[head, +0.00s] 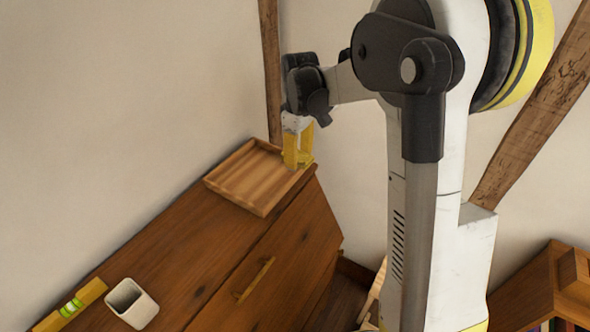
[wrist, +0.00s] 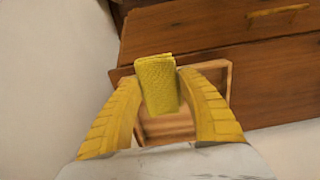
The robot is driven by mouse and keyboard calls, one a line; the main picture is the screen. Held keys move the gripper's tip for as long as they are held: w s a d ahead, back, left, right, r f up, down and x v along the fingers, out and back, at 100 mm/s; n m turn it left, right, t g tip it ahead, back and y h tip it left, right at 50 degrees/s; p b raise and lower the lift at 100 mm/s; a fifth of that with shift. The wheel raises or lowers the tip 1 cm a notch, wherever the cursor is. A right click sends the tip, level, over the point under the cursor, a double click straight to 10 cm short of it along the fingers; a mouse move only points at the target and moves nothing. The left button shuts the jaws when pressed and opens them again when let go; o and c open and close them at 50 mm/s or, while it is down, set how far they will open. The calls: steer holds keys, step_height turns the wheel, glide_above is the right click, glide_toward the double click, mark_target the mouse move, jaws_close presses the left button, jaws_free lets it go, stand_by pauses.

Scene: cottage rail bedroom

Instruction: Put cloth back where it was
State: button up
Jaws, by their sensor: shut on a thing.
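The cloth (wrist: 158,86) is a small yellow textured bundle between my fingers in the wrist view. My gripper (wrist: 160,90) is shut on it, with one yellow finger on each side. In the head view my gripper (head: 297,160) is above the right end of a wooden tray (head: 237,195). The tray also shows behind the cloth in the wrist view (wrist: 170,128). In the head view the cloth is hard to tell apart from the yellow fingers. I cannot tell whether the cloth touches the tray.
The tray stands on a wooden dresser (head: 190,245) against the wall. A white square cup (head: 132,304) and a yellow spirit level (head: 70,306) are at the dresser's near left end. The dresser top between cup and tray is clear. A wooden shelf (head: 535,290) stands at lower right.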

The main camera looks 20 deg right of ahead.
steer(key=shift+d, duration=0.35)
steer(key=shift+w+a+f, duration=0.15)
steer(key=shift+w+f, duration=0.1)
glide_above(266, 181)
step_height(266, 181, down, 6)
steer(key=shift+w+a+f+b, duration=0.1)
steer(key=shift+w+f+b, duration=0.1)
steer(key=shift+b, duration=0.1)
steer(key=shift+f, duration=2)
steer(key=shift+s, duration=0.1)
steer(key=shift+f+b, duration=0.15)
steer(key=shift+b, duration=0.2)
steer(key=o, duration=1.2)
